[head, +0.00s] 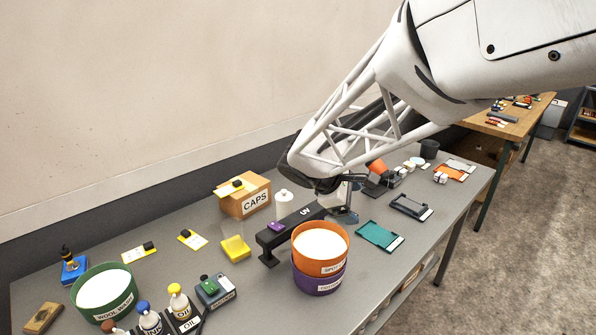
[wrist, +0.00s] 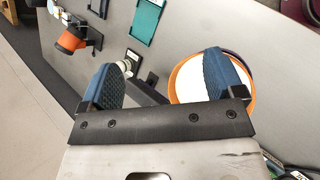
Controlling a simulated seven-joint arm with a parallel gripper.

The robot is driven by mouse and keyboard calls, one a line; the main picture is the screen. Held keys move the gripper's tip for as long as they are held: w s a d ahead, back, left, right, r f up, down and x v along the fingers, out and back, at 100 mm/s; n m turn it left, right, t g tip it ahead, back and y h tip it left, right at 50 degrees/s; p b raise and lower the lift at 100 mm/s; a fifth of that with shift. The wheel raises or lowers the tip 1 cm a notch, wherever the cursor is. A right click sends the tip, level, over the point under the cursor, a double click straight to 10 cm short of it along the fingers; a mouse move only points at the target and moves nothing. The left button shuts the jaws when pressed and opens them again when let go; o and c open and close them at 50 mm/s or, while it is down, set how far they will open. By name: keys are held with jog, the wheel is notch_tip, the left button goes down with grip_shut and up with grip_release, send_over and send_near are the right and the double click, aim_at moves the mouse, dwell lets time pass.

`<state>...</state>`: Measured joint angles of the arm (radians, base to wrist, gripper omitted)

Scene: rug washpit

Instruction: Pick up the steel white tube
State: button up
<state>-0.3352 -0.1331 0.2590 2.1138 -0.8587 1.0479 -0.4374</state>
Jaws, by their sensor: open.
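My gripper (head: 343,208) is over the grey bench, just behind the stacked orange and purple tubs, in the head view. In the wrist view its two blue ribbed fingers (wrist: 160,72) stand wide apart with nothing held between them. A small whitish, steel-looking cylinder (wrist: 125,67) shows beside the left finger in the wrist view, partly hidden by it; it may be the steel white tube, but I cannot be sure. It stands by a dark square plate (wrist: 134,57). In the head view my gripper and arm hide that spot.
The orange tub (head: 320,246) of white powder stands close in front of my gripper. A teal tray (head: 379,236) and a dark tray (head: 411,207) lie to the right. The CAPS box (head: 244,199) is behind left.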

jog(key=w+a+f+n+t+h, duration=0.25)
jog(key=w+a+f+n, duration=0.4)
jog(key=w+a, duration=0.45)
jog(key=n+t, duration=0.4)
jog(key=n, duration=0.2)
send_near(279, 198)
jog(key=shift+y, duration=0.45)
jog(key=x, duration=0.4)
jog(key=shift+d+r, duration=0.15)
jog(key=shift+d, duration=0.2)
jog(key=shift+w, duration=0.1)
jog(key=shift+x, duration=1.3)
jog(key=shift+x, duration=2.6)
